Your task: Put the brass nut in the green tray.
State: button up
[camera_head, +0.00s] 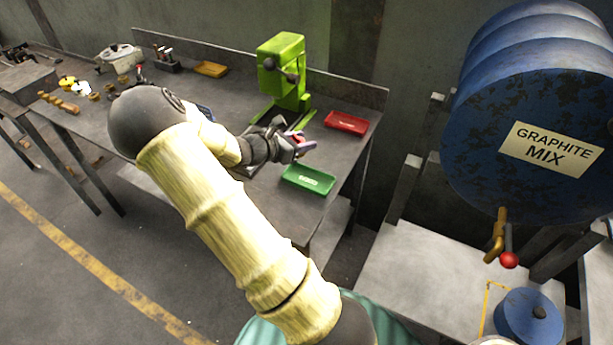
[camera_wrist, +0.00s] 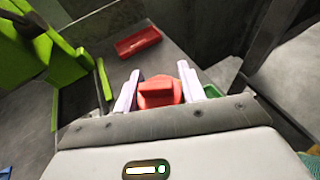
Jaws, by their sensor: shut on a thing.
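My gripper (camera_head: 300,145) is above the bench, just behind and to the left of the green tray (camera_head: 308,180). In the wrist view, its two pale fingers (camera_wrist: 157,92) are shut on a red thing (camera_wrist: 186,84), whose exact shape I cannot tell. The green tray looks empty; in the wrist view a bit of it (camera_wrist: 212,91) shows beside the right finger. Several small brass-coloured pieces (camera_head: 62,104) lie at the far left of the bench. They are too small to tell which is a nut.
A green press (camera_head: 284,72) stands behind my gripper. A blue drum (camera_head: 535,110) stands over a grey table at right. My arm hides part of the bench.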

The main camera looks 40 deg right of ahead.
send_over(302, 174)
notch_tip(302, 174, down, 6)
jog(key=shift+w+d+r, duration=0.1)
jog(key=shift+r, duration=0.05)
jog(key=shift+f, duration=1.95)
jog(key=o, duration=1.3)
jog(key=v, duration=1.2)
